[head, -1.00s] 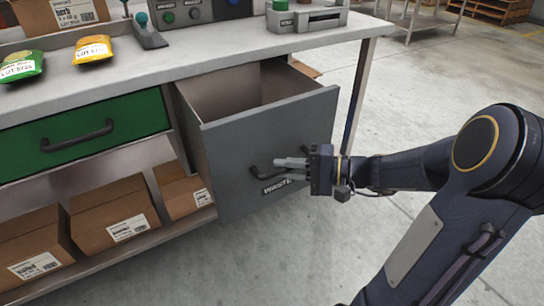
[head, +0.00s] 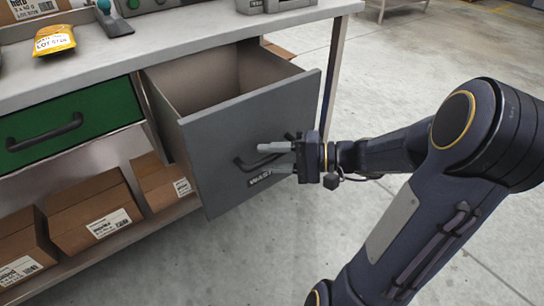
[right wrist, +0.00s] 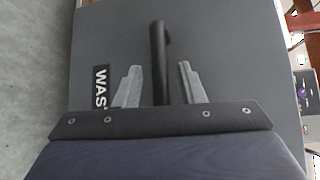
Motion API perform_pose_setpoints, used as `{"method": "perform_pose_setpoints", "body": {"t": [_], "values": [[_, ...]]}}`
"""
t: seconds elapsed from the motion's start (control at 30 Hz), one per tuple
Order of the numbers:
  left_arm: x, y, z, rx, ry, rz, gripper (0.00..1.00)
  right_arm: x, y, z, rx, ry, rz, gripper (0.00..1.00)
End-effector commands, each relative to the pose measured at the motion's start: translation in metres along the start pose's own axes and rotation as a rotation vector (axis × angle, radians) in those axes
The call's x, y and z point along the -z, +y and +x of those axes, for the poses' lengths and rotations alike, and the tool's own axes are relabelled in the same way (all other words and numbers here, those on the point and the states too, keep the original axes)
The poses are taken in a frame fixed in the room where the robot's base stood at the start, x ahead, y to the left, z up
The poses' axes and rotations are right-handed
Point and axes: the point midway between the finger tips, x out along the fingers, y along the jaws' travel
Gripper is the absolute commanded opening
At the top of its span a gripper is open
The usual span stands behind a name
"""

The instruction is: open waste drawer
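The grey waste drawer (head: 235,130) stands pulled well out from under the right part of the bench; the visible part of its inside looks empty. Its front has a dark bar handle (head: 240,162) and a label (head: 262,178), partly covered by my gripper in the head view. My right gripper (head: 272,158) is at the handle with its fingers apart. In the right wrist view, the handle (right wrist: 159,50) runs between the two fingers (right wrist: 160,85), with a gap on each side. My left gripper is not in view.
A green drawer (head: 70,125) is shut on the left. Cardboard boxes (head: 95,210) stand on the lower shelf. A yellow packet (head: 54,40) lies on the bench top (head: 170,45). The floor (head: 410,75) beyond the bench's right end is clear.

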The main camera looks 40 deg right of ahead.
Motion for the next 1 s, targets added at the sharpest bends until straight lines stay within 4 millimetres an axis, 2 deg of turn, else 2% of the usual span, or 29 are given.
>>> {"method": "perform_pose_setpoints", "body": {"t": [0.17, 0.27, 0.5, 0.7, 1.0], "values": [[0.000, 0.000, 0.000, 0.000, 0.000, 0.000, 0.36, 0.000, 0.000, -0.001, 0.000, 0.000, 0.000, 0.36], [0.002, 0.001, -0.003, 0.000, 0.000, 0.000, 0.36, 0.001, -0.002, -0.008, 0.001, 0.002, 0.000, 0.36], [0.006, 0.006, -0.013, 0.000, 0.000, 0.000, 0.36, 0.001, -0.002, -0.049, -0.001, 0.004, 0.001, 0.36], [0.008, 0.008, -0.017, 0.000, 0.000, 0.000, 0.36, 0.001, -0.001, -0.073, 0.000, 0.003, 0.001, 0.36], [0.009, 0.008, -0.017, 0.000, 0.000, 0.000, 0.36, 0.000, 0.000, -0.078, 0.000, -0.001, 0.000, 0.36]]}}
